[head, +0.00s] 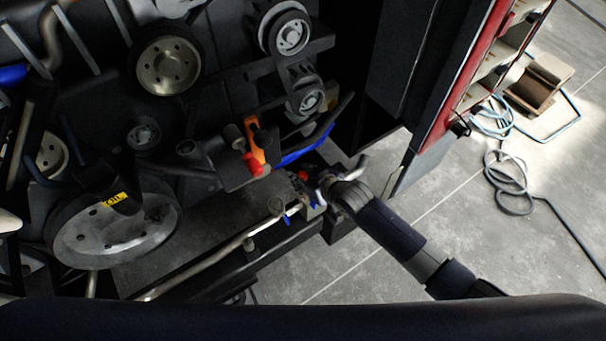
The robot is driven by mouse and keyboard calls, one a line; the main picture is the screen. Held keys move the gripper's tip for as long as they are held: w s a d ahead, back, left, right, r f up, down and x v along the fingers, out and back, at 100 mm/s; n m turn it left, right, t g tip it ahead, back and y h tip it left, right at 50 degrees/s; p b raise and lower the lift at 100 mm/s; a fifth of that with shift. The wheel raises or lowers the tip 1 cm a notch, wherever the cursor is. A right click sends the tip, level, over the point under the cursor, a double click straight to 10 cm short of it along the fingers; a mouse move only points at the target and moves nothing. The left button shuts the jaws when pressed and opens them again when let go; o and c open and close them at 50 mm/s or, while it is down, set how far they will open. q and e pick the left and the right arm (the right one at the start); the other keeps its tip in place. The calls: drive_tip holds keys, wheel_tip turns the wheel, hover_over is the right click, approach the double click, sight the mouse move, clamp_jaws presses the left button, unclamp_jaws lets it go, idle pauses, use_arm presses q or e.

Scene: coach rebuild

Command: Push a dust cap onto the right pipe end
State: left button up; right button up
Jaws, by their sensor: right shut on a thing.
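My right gripper (314,181) is in the middle of the head view, low beside the engine, its arm coming in from the lower right. It is shut on a small red piece (303,175), which looks like a dust cap; the fingers hide most of it. Another red cap-like piece (256,167) sits up and to the left, below an orange part (254,139) and a grey cylinder (234,136). I cannot tell which pipe end is the right one. My left gripper is not in view.
A silver pipe (218,256) runs along the engine's lower edge toward my right gripper. A blue hose (305,147) lies just above the gripper. Pulleys (165,64) fill the upper left. Open floor (440,220) lies right, with coiled hoses (510,183) farther off.

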drive_tip(key=shift+f, duration=0.1)
idle(0.3)
drive_tip(key=shift+f, duration=0.3)
idle(0.4)
drive_tip(key=shift+f+b, duration=0.5)
drive_tip(key=shift+f, duration=0.1)
drive_tip(key=shift+f+b, duration=0.35)
drive_tip(key=shift+f, duration=0.25)
drive_tip(key=shift+f, duration=0.4)
idle(0.4)
